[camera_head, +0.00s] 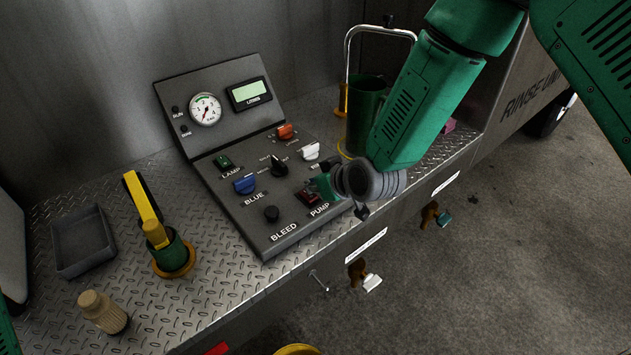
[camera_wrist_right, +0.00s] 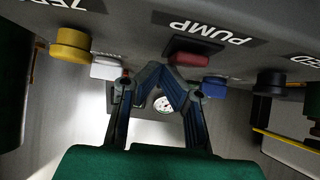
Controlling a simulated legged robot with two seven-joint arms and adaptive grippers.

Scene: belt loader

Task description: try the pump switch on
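The pump switch (camera_head: 307,199) is a small red rocker above the PUMP label on the dark sloping control panel (camera_head: 283,232). In the right wrist view the red switch (camera_wrist_right: 195,52) sits beside the upside-down PUMP label, just beyond the fingertips. My right gripper (camera_head: 325,186) is close to the switch at the panel's right side and partly covers that area. In the right wrist view its two fingers (camera_wrist_right: 162,72) come together at the tips, with nothing between them. I cannot tell whether they touch the switch. My left gripper is not in view.
Near the switch are a blue knob (camera_head: 245,184), a black bleed knob (camera_head: 272,214), a black selector (camera_head: 279,167), a white knob (camera_head: 310,151) and an orange knob (camera_head: 285,131). A gauge (camera_head: 205,109) and display (camera_head: 249,93) stand behind. A grey tray (camera_head: 83,242) lies left.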

